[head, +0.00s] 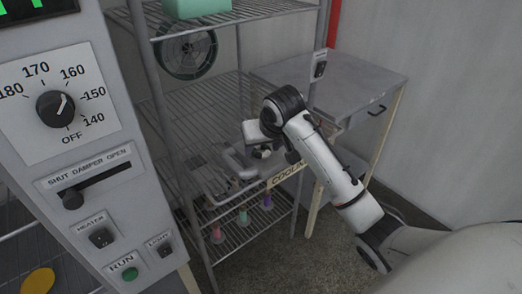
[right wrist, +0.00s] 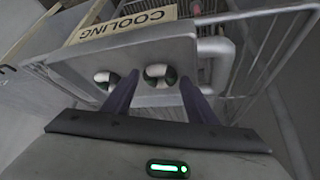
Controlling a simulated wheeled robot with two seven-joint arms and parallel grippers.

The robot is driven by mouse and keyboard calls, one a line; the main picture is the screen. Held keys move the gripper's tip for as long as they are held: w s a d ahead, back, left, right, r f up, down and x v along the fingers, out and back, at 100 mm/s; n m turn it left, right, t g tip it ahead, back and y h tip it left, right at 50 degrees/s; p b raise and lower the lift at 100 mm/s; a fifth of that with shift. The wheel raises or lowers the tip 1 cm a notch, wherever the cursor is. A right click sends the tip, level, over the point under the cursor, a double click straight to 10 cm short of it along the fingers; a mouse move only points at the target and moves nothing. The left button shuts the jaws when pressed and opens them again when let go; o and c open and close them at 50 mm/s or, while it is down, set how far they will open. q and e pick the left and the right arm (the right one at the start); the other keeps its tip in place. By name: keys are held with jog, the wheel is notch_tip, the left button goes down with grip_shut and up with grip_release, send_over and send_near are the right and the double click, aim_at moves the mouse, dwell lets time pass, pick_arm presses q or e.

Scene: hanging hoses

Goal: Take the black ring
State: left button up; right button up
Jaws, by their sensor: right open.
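My right gripper (head: 260,151) reaches over the wire rack beside the COOLING sign (head: 287,173). In the right wrist view, its two dark fingers (right wrist: 158,82) are apart. I cannot tell whether either is touched. No thing stands out clearly as a black ring; a dark round spoked wheel (head: 187,53) hangs at the upper rack. My left gripper is not in view.
A control panel (head: 75,150) with a dial fills the left. Pink, green and purple ends (head: 243,216) hang low in the rack. Grey pipes (head: 238,160) run near my gripper. A grey table (head: 350,85) stands behind; open floor lies at lower middle.

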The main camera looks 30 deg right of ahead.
jog(key=shift+w+f, duration=0.1)
jog(key=shift+f, duration=0.1)
jog(key=c, duration=0.8)
